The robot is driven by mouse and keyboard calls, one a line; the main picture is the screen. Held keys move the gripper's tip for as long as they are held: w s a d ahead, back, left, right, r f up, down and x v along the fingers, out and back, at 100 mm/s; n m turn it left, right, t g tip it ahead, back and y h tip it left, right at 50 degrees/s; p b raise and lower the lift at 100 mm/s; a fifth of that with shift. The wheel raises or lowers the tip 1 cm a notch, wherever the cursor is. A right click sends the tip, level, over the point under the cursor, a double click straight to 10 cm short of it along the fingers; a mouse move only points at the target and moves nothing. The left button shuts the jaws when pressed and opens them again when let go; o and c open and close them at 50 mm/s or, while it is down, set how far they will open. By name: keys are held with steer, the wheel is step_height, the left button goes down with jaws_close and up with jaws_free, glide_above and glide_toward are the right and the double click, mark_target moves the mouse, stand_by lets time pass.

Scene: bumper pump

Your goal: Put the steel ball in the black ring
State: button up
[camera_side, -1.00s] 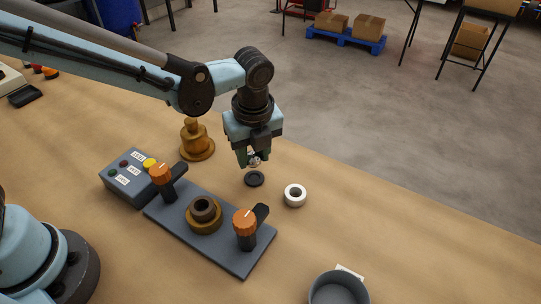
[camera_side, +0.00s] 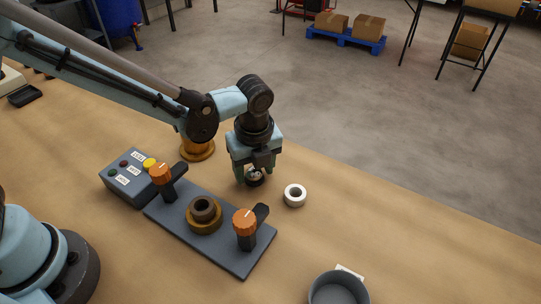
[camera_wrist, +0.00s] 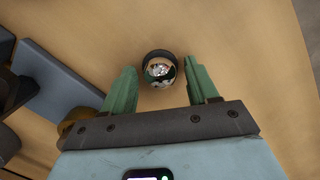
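The steel ball (camera_wrist: 160,70) is shiny and sits within the outline of the black ring (camera_wrist: 158,54), which shows as a dark rim around it. In the side view the steel ball (camera_side: 255,174) is low between my fingers, at the black ring (camera_side: 255,183) on the table. My gripper (camera_wrist: 159,66) points down over them. Its two green fingers stand apart, with a gap on each side of the ball in the wrist view. My gripper (camera_side: 254,178) partly hides the ring in the side view.
A white ring (camera_side: 295,195) lies close on the right. A grey plate (camera_side: 226,245) with two orange-knobbed clamps and a brown bushing is in front. A button box (camera_side: 128,178) and a brass piece (camera_side: 197,150) are to the left. A grey bowl (camera_side: 338,290) stands at front right.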

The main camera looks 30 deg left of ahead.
mark_target(256, 175)
steer(key=shift+r, duration=0.1)
step_height(256, 175, up, 12)
steer(key=d, duration=0.1)
steer(key=s+a+n+t, duration=0.2)
steer(key=s+a+n, duration=0.1)
steer(key=a+n, duration=0.3)
steer(key=s+a+n+t, duration=0.2)
steer(key=a+n, duration=0.3)
steer(key=n, duration=0.5)
steer(key=s+a+r+n+t+h, duration=0.1)
steer(key=s+a+n+t, duration=0.1)
steer(key=s+a+n, duration=0.2)
steer(key=shift+a+n, duration=0.7)
steer(key=shift+n, duration=0.5)
steer(key=shift+a+n, duration=0.65)
steer(key=shift+n, duration=0.55)
